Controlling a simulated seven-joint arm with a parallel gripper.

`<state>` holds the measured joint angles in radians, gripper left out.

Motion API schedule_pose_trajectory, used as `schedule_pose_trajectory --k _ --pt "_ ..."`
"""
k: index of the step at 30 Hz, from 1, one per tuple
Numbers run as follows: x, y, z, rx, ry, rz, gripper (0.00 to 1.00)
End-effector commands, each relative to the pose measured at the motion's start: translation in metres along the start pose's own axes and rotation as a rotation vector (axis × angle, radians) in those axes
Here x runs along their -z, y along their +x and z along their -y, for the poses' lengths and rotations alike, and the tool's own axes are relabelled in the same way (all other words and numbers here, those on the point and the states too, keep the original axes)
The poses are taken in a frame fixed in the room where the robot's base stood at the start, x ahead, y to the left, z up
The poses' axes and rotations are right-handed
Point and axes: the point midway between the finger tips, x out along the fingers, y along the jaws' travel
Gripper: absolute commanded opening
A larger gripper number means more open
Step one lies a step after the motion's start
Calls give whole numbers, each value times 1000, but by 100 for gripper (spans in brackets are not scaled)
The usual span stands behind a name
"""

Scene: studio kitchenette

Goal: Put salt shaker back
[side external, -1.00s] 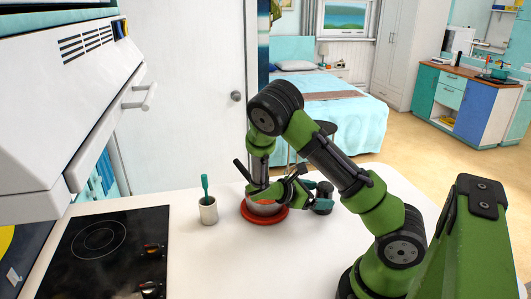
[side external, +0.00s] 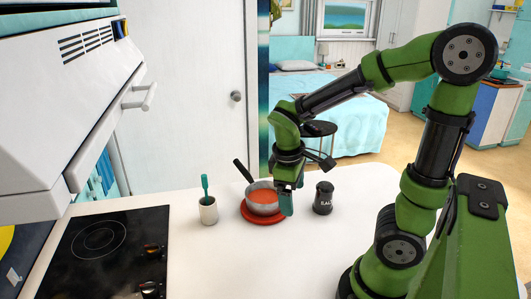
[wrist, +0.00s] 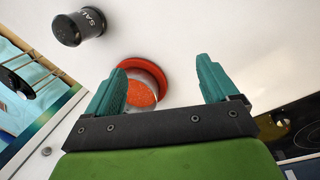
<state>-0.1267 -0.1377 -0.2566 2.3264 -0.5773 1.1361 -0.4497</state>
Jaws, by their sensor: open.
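The dark salt shaker (side external: 323,198) stands upright on the white counter, to the right of the pot. In the wrist view the salt shaker (wrist: 79,27) is at the upper left, outside my fingers, with white lettering on its side. My gripper (side external: 287,201) is open and empty, with its teal fingers pointing down at the right side of the pot. In the wrist view my gripper (wrist: 163,85) spans over part of the pot, and nothing is between the fingertips that it holds.
A small pot (side external: 262,201) of orange-red food sits on a red round mat (side external: 250,218), its dark handle pointing up left. A black cooktop (side external: 105,250) is further left. The front counter is clear.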

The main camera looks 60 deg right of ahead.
Motion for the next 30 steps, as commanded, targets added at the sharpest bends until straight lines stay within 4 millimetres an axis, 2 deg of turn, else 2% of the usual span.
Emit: schedule_pose_trajectory --k 1,6,9,12,17,30 --pt "2 -18 13 50 82 -110 87" --pt "6 -72 55 232 340 -403 87" --pt "4 -96 71 320 446 -519 87" --pt "2 -112 82 381 514 -590 87" --pt "1 -120 88 419 555 -629 87" --pt "1 -120 88 419 554 -627 87"
